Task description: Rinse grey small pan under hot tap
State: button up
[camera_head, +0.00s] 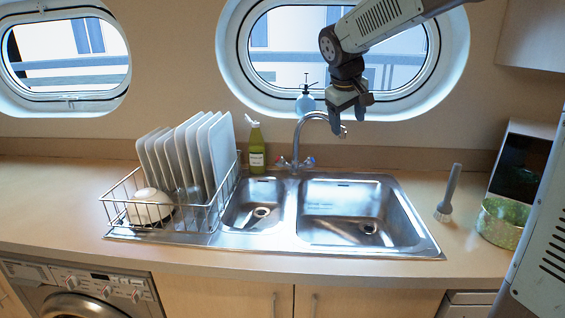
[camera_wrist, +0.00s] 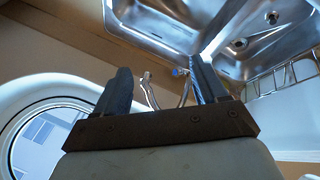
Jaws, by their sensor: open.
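The chrome tap (camera_head: 318,118) rises behind the double sink and arches forward, with a knob on each side of its base. In the wrist view the tap (camera_wrist: 151,92) shows between my fingers, with a blue-marked knob (camera_wrist: 179,72) beside the right finger. My gripper (camera_head: 348,112) hangs open and empty above the back of the sink, close to the tap's spout in the picture; I cannot tell whether they touch. Its spread fingers also show in the wrist view (camera_wrist: 160,82). I see no grey small pan in either view.
The left basin (camera_head: 258,205) and right basin (camera_head: 350,215) look empty. A wire rack (camera_head: 120,212) holds several white plates and a bowl at the left. A green bottle (camera_head: 257,148), a brush (camera_head: 448,195) and a green pot (camera_head: 500,222) stand around the sink.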

jog(key=w+a+f+n+h, duration=0.1)
jog(key=w+a+f+n, duration=0.3)
jog(key=w+a, duration=0.8)
jog(key=n+t, duration=0.1)
jog(key=n, duration=0.1)
send_near(279, 158)
jog(key=shift+h, duration=0.4)
jog(key=x, duration=1.1)
jog(key=shift+w+a+f, duration=0.1)
jog(key=shift+a+f, duration=0.15)
jog(key=shift+f, duration=0.15)
jog(key=c, duration=1)
jog(key=shift+o, duration=0.2)
jog(key=shift+n+g+y, duration=0.5)
jog(key=shift+n+g, duration=0.6)
jog(key=shift+n, duration=1)
